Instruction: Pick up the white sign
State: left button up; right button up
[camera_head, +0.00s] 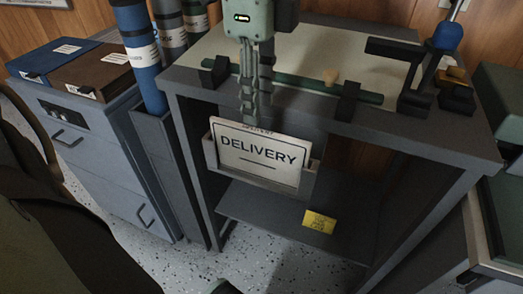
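The white sign (259,158), lettered DELIVERY in black, stands nearly upright in a grey pocket (211,152) on the front of a grey table. Its lower edge is hidden in the pocket. My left gripper (249,122), with a pale green body and grey fingers, points down from above. Its fingertips are at the sign's top edge, left of its middle. The fingers show edge-on and overlap, so I cannot tell whether they are open or closed on the sign. My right gripper is not in view.
The grey table (430,133) carries a pale board, a green bar (300,92) and black blocks close behind my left gripper. Below is a shelf with a yellow note (319,221). Blue and grey tubes (140,50) and a cabinet (90,140) stand left.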

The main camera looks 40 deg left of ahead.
aim_at(258, 129)
pick_arm(q)
notch_tip(258, 129, down, 4)
jog(key=shift+s+f+b, duration=0.1)
jog(key=shift+b, duration=0.3)
jog(key=shift+f, duration=0.45)
grip_shut()
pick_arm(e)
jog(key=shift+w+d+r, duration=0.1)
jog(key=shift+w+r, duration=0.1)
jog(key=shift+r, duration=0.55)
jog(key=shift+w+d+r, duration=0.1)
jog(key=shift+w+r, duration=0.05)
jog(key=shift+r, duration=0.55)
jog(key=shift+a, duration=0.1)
